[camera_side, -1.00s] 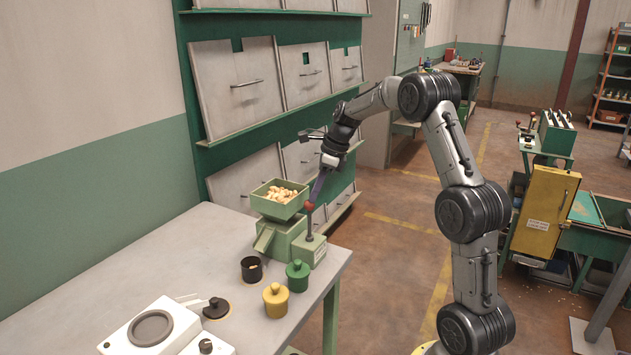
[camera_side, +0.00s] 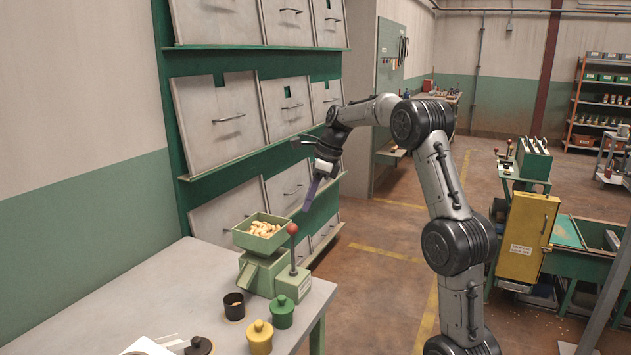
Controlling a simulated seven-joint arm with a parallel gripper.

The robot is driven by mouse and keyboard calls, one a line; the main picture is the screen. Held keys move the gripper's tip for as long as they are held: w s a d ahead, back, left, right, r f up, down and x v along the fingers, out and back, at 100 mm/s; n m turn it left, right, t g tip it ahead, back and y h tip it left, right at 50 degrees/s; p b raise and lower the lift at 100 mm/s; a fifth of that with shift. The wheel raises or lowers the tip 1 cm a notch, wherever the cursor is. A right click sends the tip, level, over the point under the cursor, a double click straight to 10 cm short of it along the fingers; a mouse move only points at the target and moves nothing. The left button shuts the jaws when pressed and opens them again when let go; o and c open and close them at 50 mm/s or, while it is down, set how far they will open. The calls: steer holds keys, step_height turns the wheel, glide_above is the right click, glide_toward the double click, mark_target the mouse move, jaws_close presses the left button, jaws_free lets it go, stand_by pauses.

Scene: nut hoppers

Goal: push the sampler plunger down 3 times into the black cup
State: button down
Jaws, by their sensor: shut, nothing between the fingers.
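The sampler (camera_side: 262,272) is a green machine at the table's far right corner, with a green hopper of nuts on top. Its plunger, a thin upright rod with a red knob (camera_side: 292,229), rises from a green block at its right. The black cup (camera_side: 234,309) stands upright on the table in front of the sampler, with something light-coloured inside. My gripper (camera_side: 308,206) is shut and empty, pointing down, just above and right of the red knob in the picture. A small gap shows between them; their depth is hard to judge.
A green lidded pot (camera_side: 282,314) and a yellow lidded pot (camera_side: 260,339) stand close to the cup. A white device (camera_side: 148,347) is cut off at the bottom edge. Grey bins (camera_side: 220,115) on a green rack rise behind. The table's left part is clear.

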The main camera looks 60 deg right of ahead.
steer(key=v, duration=0.6)
steer(key=shift+r, duration=0.25)
stand_by(0.6)
step_height(320, 180, up, 5)
steer(key=n+g+y, duration=0.1)
steer(key=n, duration=0.5)
steer(key=shift+n+g+y, duration=0.4)
steer(key=shift+n, duration=0.2)
steer(key=w+d+f, duration=0.1)
steer(key=w+d, duration=0.1)
steer(key=shift+w+d+f, duration=0.4)
steer(key=shift+f, duration=0.1)
steer(key=x, duration=1.3)
steer(key=shift+w+a+f, duration=0.1)
steer(key=shift+a+f, duration=0.05)
steer(key=shift+f, duration=0.2)
